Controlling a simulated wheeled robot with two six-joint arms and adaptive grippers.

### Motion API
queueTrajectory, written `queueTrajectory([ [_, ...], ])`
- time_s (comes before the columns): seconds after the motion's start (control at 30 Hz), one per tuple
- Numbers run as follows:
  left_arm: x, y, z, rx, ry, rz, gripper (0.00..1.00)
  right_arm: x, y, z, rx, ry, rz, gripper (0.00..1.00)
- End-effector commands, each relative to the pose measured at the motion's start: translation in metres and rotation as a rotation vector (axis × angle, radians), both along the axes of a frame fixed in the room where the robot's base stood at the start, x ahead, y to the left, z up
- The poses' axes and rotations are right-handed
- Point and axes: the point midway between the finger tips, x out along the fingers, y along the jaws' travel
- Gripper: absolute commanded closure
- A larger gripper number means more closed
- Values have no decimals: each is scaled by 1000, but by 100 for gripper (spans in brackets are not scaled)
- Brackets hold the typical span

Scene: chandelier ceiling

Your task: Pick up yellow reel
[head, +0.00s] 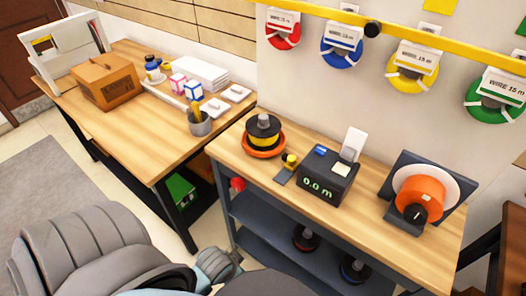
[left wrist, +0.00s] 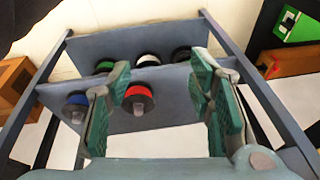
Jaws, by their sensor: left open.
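A yellow reel (head: 412,72) labelled as wire hangs on the wall below the yellow rail (head: 400,30), between a blue and a green reel. A black spool wound with yellow (head: 263,132) also sits on an orange base on the workbench. My left gripper (left wrist: 160,98) is open and empty in the left wrist view, facing a shelf with several reels. None of those reels looks yellow. In the head view, what seems to be part of my left gripper (head: 218,265) shows low, in front of the bench. My right gripper is not in view.
The workbench (head: 225,145) carries a black meter box (head: 327,178) and an orange reel on a stand (head: 418,195). Red (head: 283,30), blue (head: 342,46) and green (head: 495,100) reels hang on the wall.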

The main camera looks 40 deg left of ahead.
Motion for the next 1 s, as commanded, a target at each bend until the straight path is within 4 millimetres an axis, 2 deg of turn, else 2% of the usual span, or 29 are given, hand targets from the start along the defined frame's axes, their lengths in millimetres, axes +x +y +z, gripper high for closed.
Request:
queueTrajectory([
  [0.07, 11, 8, 30, 63, -49, -64, 52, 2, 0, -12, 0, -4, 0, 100],
  [0.13, 35, 43, 69, 278, -130, -252, 52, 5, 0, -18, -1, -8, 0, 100],
  [0.2, 66, 81, 103, 569, -182, -487, 52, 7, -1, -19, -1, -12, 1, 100],
  [0.3, 112, 122, 153, 1030, -179, -839, 52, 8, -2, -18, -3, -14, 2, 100],
  [0.4, 151, 140, 199, 1492, -79, -1176, 52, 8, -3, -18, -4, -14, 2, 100],
  [0.5, 180, 139, 232, 1895, 89, -1458, 52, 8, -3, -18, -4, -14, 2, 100],
  [0.6, 197, 132, 247, 2172, 254, -1644, 52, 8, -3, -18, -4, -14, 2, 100],
  [0.67, 207, 130, 251, 2256, 313, -1698, 52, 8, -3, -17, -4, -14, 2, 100],
  [0.9, 263, 144, 254, 2277, 328, -1707, 52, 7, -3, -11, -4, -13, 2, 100],
  [1.0, 280, 148, 252, 2274, 328, -1709, 52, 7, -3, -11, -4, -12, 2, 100],
])
